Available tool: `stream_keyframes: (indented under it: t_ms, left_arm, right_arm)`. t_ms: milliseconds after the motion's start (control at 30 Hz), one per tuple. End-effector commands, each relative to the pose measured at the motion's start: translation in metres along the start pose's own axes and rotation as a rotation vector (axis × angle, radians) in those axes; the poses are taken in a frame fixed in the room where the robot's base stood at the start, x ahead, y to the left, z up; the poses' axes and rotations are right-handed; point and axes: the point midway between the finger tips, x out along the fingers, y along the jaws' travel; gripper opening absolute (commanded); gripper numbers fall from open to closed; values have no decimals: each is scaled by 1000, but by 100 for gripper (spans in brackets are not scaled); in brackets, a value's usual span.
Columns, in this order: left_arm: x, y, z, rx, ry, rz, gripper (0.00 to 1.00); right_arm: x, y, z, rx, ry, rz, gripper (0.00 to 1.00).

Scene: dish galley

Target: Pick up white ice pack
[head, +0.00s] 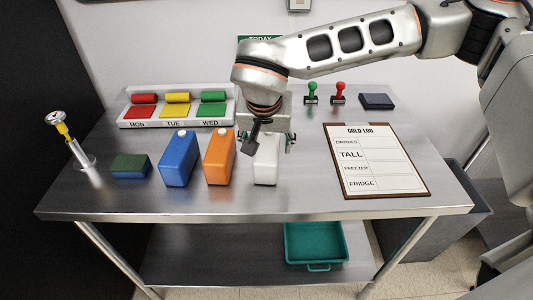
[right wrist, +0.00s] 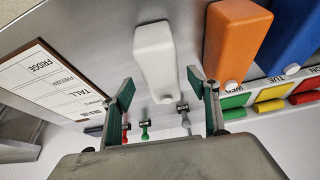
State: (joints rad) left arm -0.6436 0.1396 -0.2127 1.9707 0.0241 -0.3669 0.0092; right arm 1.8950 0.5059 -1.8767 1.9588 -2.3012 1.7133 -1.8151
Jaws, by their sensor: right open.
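The white ice pack (head: 266,168) stands upright on the steel table, at the right end of a row with the orange (head: 219,160) and blue (head: 179,160) packs. My right gripper (head: 270,138) is over and behind its top, partly hiding it. In the right wrist view the white pack (right wrist: 155,60) lies ahead of the open fingers (right wrist: 160,88), roughly centred between them. The jaws hold nothing, and I see no clear contact. My left gripper is not in view.
A clipboard (head: 367,187) lies to the right. A green-topped sponge (head: 130,166) and a thermometer in a holder (head: 89,170) are at left. Behind stand a day-labelled tray (head: 175,119), green (head: 312,95) and red (head: 339,95) stamps. A teal bin (head: 316,241) sits below.

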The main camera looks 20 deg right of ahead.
Motion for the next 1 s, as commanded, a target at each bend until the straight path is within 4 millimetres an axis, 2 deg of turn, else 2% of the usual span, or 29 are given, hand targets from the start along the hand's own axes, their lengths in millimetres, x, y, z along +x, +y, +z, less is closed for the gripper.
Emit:
stream_keyframes:
  t_ms: [200, 400, 667, 700, 900, 1000]
  left_arm:
    - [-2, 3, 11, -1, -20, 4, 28]
    - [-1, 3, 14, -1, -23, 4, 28]
    - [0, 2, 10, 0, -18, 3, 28]
    - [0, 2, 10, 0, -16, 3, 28]
    - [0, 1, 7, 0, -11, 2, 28]
    - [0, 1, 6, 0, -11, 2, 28]
  right_arm:
    - [29, 0, -1, 1, -4, 1, 60]
    - [51, -1, -2, 1, -2, 0, 60]
    - [53, -1, -3, 1, -1, -1, 60]
    - [53, -1, -3, 1, -1, -1, 55]
    - [53, -1, -3, 1, -1, -1, 6]
    - [52, -2, -3, 1, 1, -3, 6]
